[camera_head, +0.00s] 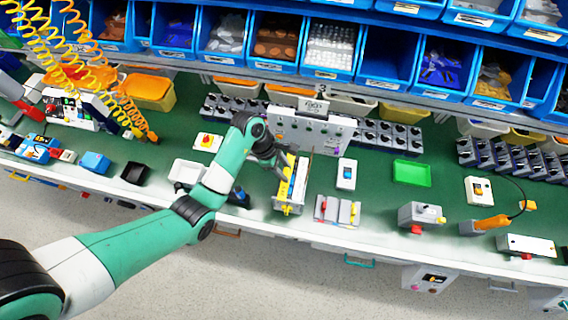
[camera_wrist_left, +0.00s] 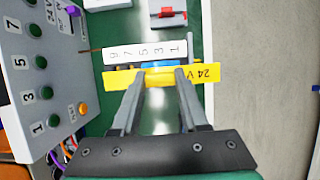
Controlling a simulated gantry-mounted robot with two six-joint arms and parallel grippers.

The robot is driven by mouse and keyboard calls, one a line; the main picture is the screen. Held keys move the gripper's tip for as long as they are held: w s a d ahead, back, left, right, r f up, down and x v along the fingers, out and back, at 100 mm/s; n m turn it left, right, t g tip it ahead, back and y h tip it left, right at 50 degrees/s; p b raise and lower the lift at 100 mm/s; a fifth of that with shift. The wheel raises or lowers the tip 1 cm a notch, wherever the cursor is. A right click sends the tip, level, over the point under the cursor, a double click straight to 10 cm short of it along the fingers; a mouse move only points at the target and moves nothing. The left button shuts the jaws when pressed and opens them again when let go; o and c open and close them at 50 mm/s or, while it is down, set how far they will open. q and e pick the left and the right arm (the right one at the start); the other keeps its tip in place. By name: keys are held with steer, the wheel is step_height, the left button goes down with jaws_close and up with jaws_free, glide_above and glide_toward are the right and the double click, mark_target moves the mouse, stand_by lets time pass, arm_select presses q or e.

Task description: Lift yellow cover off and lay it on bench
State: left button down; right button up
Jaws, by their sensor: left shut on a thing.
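The yellow cover (camera_head: 284,186) is a long narrow strip at an open-framed fixture (camera_head: 289,209) near the bench's front middle. In the left wrist view the yellow cover (camera_wrist_left: 120,77) lies crosswise at my fingertips, with a "24 V" label at its right end. My left gripper (camera_head: 284,164) reaches in from the left at the fixture's far end. In its wrist view the left gripper (camera_wrist_left: 160,74) is shut on the cover, its fingers on either side of a blue and yellow middle part. Whether the cover is clear of the fixture is hard to tell. My right gripper is not in view.
A grey control panel (camera_head: 312,130) stands just behind the fixture. A white numbered strip (camera_wrist_left: 145,50) lies beside the cover. A white switch box (camera_head: 346,174) and a grey block with red parts (camera_head: 338,211) are to the right. A green tray (camera_head: 412,172) sits farther right.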

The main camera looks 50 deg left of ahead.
arm_select(q)
steer(key=d+r, duration=0.1)
steer(key=s+d+r, duration=0.1)
steer(key=r, duration=0.1)
steer(key=shift+s+r+p, duration=0.1)
steer(key=shift+s+p, duration=0.1)
steer(key=shift+p, duration=0.2)
steer(key=s+d+r+p, duration=0.5)
steer(key=d+r+p, duration=0.1)
steer(key=r+p, duration=0.1)
steer(key=shift+d+r, duration=0.35)
steer(key=shift+r, duration=0.15)
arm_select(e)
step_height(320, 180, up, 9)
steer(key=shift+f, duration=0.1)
